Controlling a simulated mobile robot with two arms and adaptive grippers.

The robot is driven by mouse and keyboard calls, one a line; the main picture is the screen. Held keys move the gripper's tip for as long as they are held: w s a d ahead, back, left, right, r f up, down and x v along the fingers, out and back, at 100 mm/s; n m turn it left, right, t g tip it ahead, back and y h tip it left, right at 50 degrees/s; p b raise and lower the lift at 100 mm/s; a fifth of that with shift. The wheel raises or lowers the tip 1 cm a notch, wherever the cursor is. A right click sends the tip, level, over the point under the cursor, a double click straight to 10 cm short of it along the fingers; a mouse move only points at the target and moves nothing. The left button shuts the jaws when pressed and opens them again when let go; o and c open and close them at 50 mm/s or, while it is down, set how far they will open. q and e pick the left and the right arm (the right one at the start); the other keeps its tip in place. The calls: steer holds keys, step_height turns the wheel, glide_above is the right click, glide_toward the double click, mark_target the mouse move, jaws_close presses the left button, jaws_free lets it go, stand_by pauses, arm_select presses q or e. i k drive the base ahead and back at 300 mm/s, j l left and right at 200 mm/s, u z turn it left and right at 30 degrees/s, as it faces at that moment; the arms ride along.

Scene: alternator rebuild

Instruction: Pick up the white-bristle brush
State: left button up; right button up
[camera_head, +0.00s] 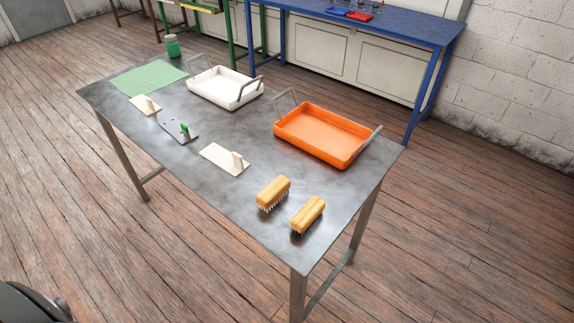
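The white-bristle brush (273,192) lies on the grey metal table (255,218) near its front right part, wooden back up, pale bristles down on the tabletop. A second wooden-backed brush (308,213) with dark bristles lies just to its right, nearer the table's right front corner, with a small gap between them. Neither of my grippers shows in this view, and nothing is touching either brush.
An orange tray (363,157) and a white tray (257,94) stand along the back. A blue table (420,27) stands behind. Floor in front is clear.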

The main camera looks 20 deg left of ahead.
mark_target(270, 195)
steer(key=i+j+z, duration=0.3)
steer(key=j, duration=1.25)
steer(key=k+j+z, duration=0.1)
steer(key=j+z, duration=0.2)
steer(key=j, duration=1.2)
steer(key=l+u, duration=0.15)
steer(key=l, duration=0.8)
